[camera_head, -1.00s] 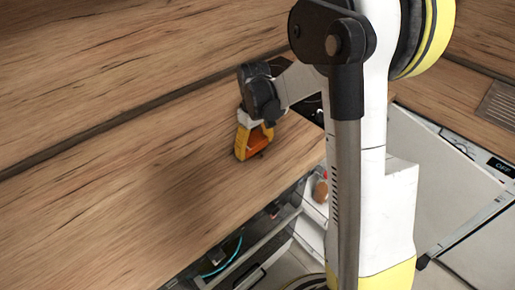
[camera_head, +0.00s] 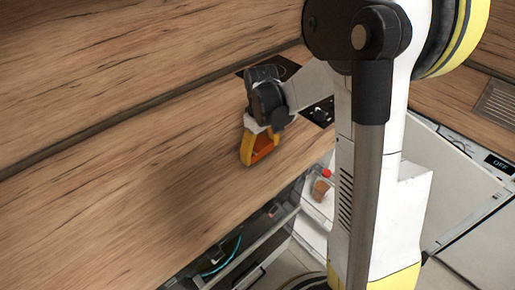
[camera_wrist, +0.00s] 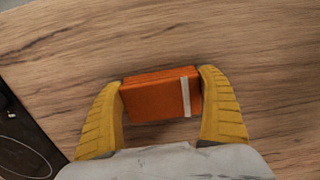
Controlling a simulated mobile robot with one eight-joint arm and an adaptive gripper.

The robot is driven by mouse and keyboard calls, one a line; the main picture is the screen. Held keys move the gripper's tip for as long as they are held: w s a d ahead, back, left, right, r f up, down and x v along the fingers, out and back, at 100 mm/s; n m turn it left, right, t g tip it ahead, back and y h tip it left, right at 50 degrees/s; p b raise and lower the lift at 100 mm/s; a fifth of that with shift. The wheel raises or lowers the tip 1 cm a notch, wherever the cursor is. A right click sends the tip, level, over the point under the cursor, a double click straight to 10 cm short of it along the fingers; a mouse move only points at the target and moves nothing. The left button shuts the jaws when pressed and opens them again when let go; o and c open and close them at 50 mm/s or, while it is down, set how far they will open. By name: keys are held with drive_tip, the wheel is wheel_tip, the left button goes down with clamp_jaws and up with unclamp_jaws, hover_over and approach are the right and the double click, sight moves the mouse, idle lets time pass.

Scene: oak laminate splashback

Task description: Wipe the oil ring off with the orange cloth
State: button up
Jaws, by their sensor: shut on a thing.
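My gripper (camera_wrist: 160,97) is shut on the orange cloth (camera_wrist: 155,98), a folded block with a pale stripe near its right end in the wrist view. One yellow finger is on each side of it. In the head view my gripper (camera_head: 259,151) points down at the wooden worktop (camera_head: 150,200) near its front edge, with the orange cloth (camera_head: 263,147) between the fingers. I cannot tell whether the cloth touches the wood. No oil ring can be made out in either view.
A black hob (camera_head: 318,110) is set in the worktop behind my gripper, and its edge shows at lower left in the wrist view (camera_wrist: 25,140). An open drawer (camera_head: 245,262) with items lies below the front edge. The worktop to the left is clear.

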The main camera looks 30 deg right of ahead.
drive_tip(key=shift+s+d, duration=0.25)
drive_tip(key=shift+s, duration=0.65)
drive_tip(key=shift+w+a, duration=0.25)
drive_tip(key=shift+w, duration=0.65)
drive_tip(key=shift+w+a, duration=0.3)
drive_tip(key=shift+w, duration=0.55)
drive_tip(key=shift+w+a, duration=0.25)
drive_tip(key=shift+w, duration=0.65)
drive_tip(key=shift+s+d, duration=0.25)
drive_tip(key=shift+s, duration=0.65)
drive_tip(key=shift+s+d, duration=0.3)
drive_tip(key=shift+s, duration=0.55)
drive_tip(key=shift+s+d, duration=0.25)
drive_tip(key=shift+s, duration=0.65)
drive_tip(key=shift+w+a+b, duration=0.15)
drive_tip(key=shift+w+a, duration=0.05)
drive_tip(key=shift+w, duration=0.5)
drive_tip(key=shift+w+a+b, duration=0.15)
drive_tip(key=shift+w+a, duration=0.05)
drive_tip(key=shift+w, duration=0.45)
drive_tip(key=shift+r+p, duration=1.85)
drive_tip(key=shift+r, duration=0.65)
